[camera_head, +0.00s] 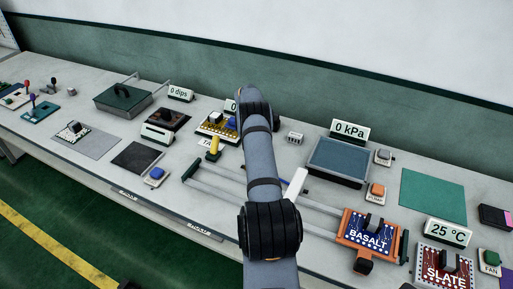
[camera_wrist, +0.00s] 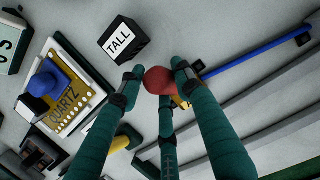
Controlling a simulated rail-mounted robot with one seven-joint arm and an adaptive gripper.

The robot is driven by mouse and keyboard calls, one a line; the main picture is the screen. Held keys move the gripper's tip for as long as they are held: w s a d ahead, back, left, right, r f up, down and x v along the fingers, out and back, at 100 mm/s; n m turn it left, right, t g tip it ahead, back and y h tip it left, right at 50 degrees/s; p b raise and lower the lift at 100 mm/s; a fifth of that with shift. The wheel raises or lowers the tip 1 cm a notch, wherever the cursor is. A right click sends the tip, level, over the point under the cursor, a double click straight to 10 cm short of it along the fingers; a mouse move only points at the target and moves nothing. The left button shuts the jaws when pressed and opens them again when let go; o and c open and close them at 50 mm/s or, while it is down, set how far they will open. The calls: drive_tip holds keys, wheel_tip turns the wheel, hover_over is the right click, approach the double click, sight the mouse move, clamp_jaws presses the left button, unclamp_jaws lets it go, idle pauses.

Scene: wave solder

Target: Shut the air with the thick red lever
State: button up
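A round red knob (camera_wrist: 158,80) shows in the wrist view, just below and right of the TALL block; I take it for the red lever's end. Its shaft is mostly hidden, and a small yellow-orange part (camera_wrist: 180,102) shows below it. My gripper (camera_wrist: 158,85) has its green fingers spread around the knob. A gap shows at the left finger; whether the right finger touches cannot be told. In the head view my arm hides the gripper and this knob.
A QUARTZ board (camera_wrist: 72,100), a TALL block (camera_wrist: 122,40) and a blue bar (camera_wrist: 255,52) lie close around the gripper. A yellow cylinder (camera_head: 213,145) stands near the rails (camera_head: 215,190). The BASALT carrier (camera_head: 347,252) and a 0 kPa display (camera_head: 350,130) are to the right.

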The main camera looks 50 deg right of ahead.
drive_tip(key=o, duration=0.5)
drive_tip(key=shift+r, duration=0.1)
drive_tip(key=w+v, duration=0.1)
drive_tip(key=v, duration=1)
drive_tip(key=shift+s+r, duration=0.4)
drive_tip(key=shift+f, duration=0.15)
drive_tip(key=x, duration=1.1)
drive_tip(key=shift+s+f, duration=0.1)
drive_tip(key=shift+f, duration=0.2)
drive_tip(key=shift+f, duration=0.1)
